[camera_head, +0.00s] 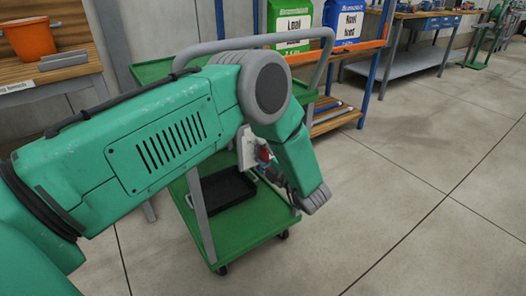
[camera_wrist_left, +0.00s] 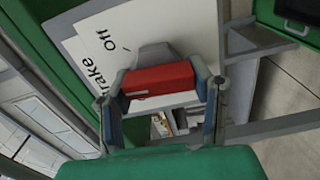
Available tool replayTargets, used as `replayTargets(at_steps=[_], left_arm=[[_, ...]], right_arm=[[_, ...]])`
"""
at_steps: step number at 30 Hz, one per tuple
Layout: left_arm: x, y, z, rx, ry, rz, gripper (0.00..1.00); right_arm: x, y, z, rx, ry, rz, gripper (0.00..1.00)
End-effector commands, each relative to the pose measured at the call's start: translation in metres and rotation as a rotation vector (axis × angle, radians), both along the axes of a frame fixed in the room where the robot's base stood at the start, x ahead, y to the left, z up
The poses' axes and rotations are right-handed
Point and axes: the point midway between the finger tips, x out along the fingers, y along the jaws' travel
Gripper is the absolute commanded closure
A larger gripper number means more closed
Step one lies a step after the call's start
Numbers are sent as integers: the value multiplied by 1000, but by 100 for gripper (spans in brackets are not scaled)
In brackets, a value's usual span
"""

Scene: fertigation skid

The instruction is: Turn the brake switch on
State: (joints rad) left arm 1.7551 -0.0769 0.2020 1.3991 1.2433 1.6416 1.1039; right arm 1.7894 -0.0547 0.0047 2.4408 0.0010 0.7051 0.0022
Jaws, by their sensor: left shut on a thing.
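The brake switch (camera_wrist_left: 160,78) has a red block-shaped handle. It sits at a white plate (camera_wrist_left: 160,38) on which "Brake" (partly hidden) and "Off" can be read. My left gripper (camera_wrist_left: 163,92) has one finger at each end of the red handle and is shut on it. In the head view, the white plate (camera_head: 246,148) and a bit of the red switch (camera_head: 264,154) show beside the green cart, partly behind my left forearm. The left gripper (camera_head: 275,172) is small and mostly hidden there. My right gripper is not in view.
The green cart (camera_head: 245,232) has a grey push handle (camera_head: 325,62) and a black tray (camera_head: 226,188) on its lower shelf. A shelf with two bags (camera_head: 345,22) stands behind. A bench with an orange bucket (camera_head: 29,38) is at the left. The floor at right is clear.

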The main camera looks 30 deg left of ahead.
Motion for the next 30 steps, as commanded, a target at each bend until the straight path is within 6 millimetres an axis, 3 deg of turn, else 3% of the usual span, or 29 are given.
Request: replayTargets(at_steps=[18, 30], left_arm=[[-2, -1, -10, -224, -518, 4, 81], [-1, -1, -12, -316, -737, 4, 81]], right_arm=[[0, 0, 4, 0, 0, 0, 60], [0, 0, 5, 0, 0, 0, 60]])
